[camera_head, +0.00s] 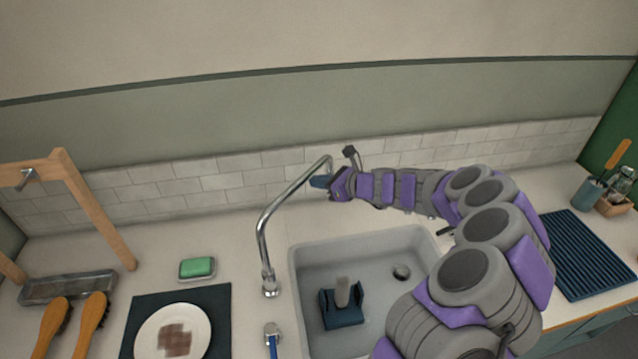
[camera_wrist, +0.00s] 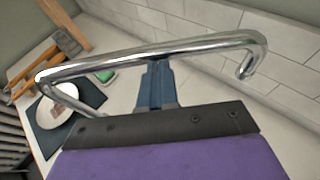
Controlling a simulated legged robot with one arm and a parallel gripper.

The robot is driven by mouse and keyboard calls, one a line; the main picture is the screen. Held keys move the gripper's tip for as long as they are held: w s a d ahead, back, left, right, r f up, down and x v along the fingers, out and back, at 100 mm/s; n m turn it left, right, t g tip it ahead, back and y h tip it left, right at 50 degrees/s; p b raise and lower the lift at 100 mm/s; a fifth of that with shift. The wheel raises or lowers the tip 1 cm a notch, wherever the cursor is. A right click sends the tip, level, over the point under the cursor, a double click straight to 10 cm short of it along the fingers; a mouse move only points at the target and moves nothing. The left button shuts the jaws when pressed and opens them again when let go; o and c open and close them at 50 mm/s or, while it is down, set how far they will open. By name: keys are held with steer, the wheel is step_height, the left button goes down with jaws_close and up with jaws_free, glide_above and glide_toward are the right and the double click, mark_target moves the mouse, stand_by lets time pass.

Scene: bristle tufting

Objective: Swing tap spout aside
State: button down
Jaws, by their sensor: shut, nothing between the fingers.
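The chrome tap spout (camera_head: 287,201) rises from its base at the left rim of the sink and arches up towards the back wall. In the wrist view the spout (camera_wrist: 150,57) crosses the picture just ahead of my fingers, its bent outlet end at the right. My gripper (camera_head: 318,182) is at the spout's upper far part, close against its right side. In the wrist view my blue fingers (camera_wrist: 155,84) are together, with nothing seen between them, and their tips meet the spout's edge. I cannot tell if they touch it.
The grey sink (camera_head: 300,285) holds a dark blue item with a grey upright part (camera_head: 343,292). Green soap (camera_head: 197,267), a plate on a dark mat (camera_head: 172,335), brushes (camera_head: 90,322) and a wooden frame (camera_head: 95,205) stand left. A ribbed blue mat (camera_head: 580,255) lies right.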

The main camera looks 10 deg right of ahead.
mark_target(307, 171)
steer(key=shift+w+a, duration=0.2)
stand_by(0.4)
steer(key=w+a+n+g+y+p, duration=0.1)
steer(key=w+a+p, duration=0.1)
steer(key=p, duration=0.1)
steer(key=w+a+n+g+y+p, duration=0.1)
steer(key=w+n+g+p, duration=0.1)
steer(key=p, duration=0.1)
steer(key=shift+w+a+n+g, duration=0.2)
steer(key=shift+a+n+g, duration=0.1)
steer(key=shift+a, duration=0.1)
steer(key=shift+w+a+n+g+y+p, duration=0.4)
steer(key=shift+w+a+n+g, duration=0.2)
steer(key=shift+a, duration=0.3)
steer(key=shift+w+a+n+g+y+p, duration=0.3)
steer(key=shift+w+a+n+g+p, duration=0.25)
steer(key=shift+a, duration=0.3)
